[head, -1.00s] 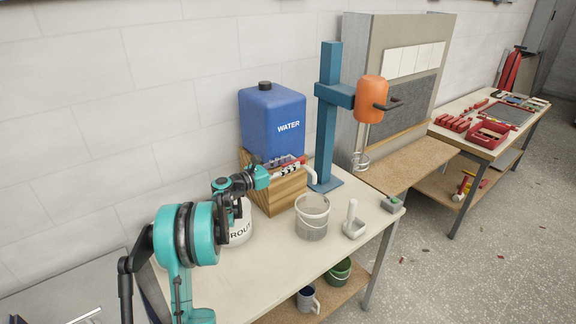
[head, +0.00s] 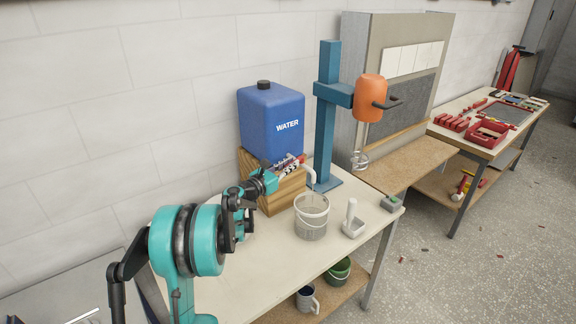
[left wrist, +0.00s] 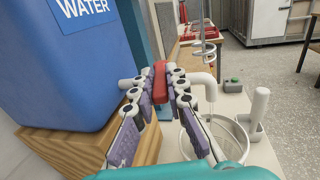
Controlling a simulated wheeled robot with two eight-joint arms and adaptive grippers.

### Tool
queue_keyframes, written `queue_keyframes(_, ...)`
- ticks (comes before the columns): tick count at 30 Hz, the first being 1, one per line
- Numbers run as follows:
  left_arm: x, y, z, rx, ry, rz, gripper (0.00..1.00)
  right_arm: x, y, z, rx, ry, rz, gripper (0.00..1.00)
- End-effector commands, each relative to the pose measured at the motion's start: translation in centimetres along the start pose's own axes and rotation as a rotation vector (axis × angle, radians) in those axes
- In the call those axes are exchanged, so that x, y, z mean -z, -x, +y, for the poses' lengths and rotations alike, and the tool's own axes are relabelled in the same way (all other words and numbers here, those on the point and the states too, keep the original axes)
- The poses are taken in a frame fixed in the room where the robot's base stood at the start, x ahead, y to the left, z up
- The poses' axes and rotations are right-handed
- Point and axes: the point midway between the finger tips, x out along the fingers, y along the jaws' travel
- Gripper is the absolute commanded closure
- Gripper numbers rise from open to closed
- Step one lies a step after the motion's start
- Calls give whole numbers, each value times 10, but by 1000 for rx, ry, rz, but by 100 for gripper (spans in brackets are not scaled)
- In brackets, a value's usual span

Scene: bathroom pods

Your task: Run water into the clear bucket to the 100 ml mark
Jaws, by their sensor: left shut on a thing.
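The clear bucket (head: 311,224) stands upright on the bench below the white spout (head: 311,176) of the blue water tank (head: 272,122). Its marks and water level are too small to read. In the left wrist view the bucket (left wrist: 236,138) shows under the spout (left wrist: 210,88), and a thin pale line below the spout looks like water. My left gripper (head: 293,164) is at the tap, shut on the red tap handle (left wrist: 160,82), with its fingers on both sides. My right gripper is not in view.
The tank sits on a wooden block (head: 284,194). A blue stand (head: 328,120) with an orange mixer (head: 369,98) rises behind the bucket. A white upright holder (head: 352,221) and a grey-green box (head: 391,203) are right of the bucket. The bench front is clear.

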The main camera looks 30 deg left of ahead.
Motion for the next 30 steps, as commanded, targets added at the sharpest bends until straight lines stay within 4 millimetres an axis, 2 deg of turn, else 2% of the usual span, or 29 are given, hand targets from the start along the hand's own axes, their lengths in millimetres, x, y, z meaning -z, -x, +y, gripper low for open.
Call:
queue_keyframes(7,0,0,0,0,1,0,100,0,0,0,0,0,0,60)
queue_keyframes(8,0,0,0,0,1,0,82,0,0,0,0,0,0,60)
queue_keyframes(9,0,0,0,0,1,0,71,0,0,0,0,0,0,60)
queue_keyframes(10,0,0,0,0,1,0,66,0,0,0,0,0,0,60)
queue_keyframes(19,0,1,0,0,0,0,66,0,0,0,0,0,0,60)
queue_keyframes(22,0,8,0,0,0,0,66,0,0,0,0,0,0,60)
queue_keyframes(26,0,29,1,-2,0,0,66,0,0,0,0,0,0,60)
queue_keyframes(30,0,61,1,-2,0,0,66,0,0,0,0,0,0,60)
